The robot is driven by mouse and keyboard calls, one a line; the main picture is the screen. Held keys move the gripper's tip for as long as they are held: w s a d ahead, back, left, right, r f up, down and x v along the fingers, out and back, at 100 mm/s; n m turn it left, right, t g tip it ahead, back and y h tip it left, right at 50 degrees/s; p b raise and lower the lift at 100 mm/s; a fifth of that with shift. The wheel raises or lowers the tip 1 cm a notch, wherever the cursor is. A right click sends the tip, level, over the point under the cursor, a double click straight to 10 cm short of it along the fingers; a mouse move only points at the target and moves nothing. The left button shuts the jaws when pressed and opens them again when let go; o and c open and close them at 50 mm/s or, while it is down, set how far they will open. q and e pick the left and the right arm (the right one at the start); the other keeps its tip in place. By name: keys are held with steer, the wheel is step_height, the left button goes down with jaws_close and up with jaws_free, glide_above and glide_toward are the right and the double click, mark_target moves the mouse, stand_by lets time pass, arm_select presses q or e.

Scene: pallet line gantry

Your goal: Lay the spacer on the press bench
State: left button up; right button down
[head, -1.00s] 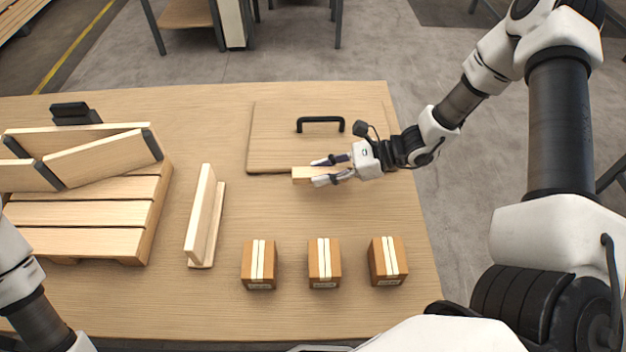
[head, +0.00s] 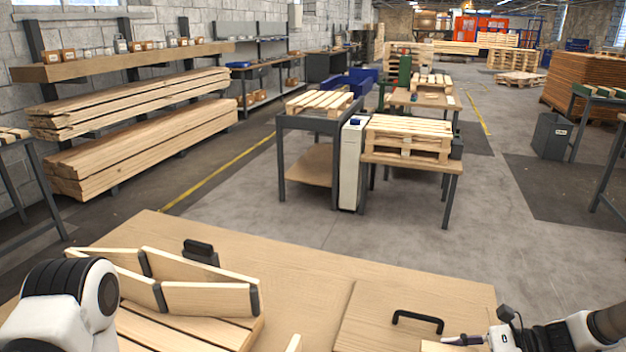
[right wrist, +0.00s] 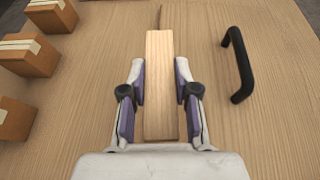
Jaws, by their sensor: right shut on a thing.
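The spacer, a pale wooden block (right wrist: 159,75), lies lengthwise between the two fingers of my right gripper (right wrist: 160,95) in the right wrist view. The gripper is shut on it, low over the wooden worktop. I cannot tell whether the block still touches the surface. In the head view my right gripper (head: 462,340) shows at the bottom edge, beside a sliver of the block (head: 430,346). Several benches stand beyond the table, one with stacked pallets (head: 408,135), another with a green machine (head: 404,78). I cannot tell which is the press bench. My left gripper is not in view.
The worktop (head: 290,275) bears a board with a black handle (head: 418,320), a slatted pallet with upright boards (head: 200,298) and three cartons (right wrist: 28,53). A grey aisle floor (head: 330,230) separates it from the benches. Timber stacks (head: 140,140) line the left wall.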

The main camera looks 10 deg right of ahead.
steer(key=s+a+r+m+t+p, duration=0.1)
steer(key=a+r, duration=0.2)
steer(key=a, duration=0.4)
steer(key=s+a+r+m+t+h+p, duration=0.1)
steer(key=s+a+r+t+p, duration=0.1)
steer(key=a, duration=0.5)
steer(key=shift+a+r+m+p, duration=0.3)
steer(key=shift+a+r+m, duration=0.1)
steer(key=shift+r, duration=0.3)
steer(key=shift+h, duration=0.3)
